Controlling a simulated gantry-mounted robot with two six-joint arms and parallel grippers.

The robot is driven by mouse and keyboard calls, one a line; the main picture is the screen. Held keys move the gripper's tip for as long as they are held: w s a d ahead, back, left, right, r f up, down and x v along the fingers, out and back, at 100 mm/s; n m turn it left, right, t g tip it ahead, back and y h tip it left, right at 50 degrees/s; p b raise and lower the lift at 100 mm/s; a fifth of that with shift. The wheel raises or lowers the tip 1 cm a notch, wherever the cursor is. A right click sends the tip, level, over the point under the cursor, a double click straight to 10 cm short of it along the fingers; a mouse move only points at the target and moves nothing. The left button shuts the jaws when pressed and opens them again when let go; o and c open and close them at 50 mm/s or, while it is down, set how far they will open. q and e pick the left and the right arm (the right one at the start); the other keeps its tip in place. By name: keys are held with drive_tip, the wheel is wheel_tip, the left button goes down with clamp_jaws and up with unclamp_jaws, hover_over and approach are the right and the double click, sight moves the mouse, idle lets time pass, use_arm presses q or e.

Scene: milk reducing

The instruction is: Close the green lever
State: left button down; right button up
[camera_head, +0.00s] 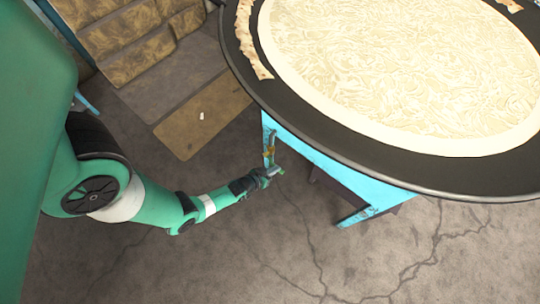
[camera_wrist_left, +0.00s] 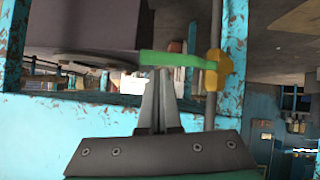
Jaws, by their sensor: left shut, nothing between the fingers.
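The green lever (camera_wrist_left: 178,60) shows in the left wrist view as a flat bar. It runs left from a yellow valve (camera_wrist_left: 218,69) on a thin grey pipe (camera_wrist_left: 216,28) and lies roughly crosswise to that pipe. My left gripper (camera_wrist_left: 160,72) is shut and empty, with its fingertips right at the lever's free end. I cannot tell whether they touch it. In the head view my left gripper (camera_head: 272,173) is just below the small yellow valve (camera_head: 268,152) at the vat's blue frame; the lever is hard to make out there. My right gripper is not in view.
A large round vat with a dark rim (camera_head: 330,137) and creamy contents stands at the upper right on a worn blue frame (camera_head: 335,165). Brown steps (camera_head: 200,118) are behind my left arm. The cracked grey floor (camera_head: 300,250) in front is clear.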

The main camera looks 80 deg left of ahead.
use_arm(q)
drive_tip(key=w+r+p+v, duration=0.1)
drive_tip(key=r+p+v, duration=0.1)
drive_tip(key=p+v, duration=0.7)
drive_tip(key=v, duration=0.3)
drive_tip(key=shift+d+r, duration=0.2)
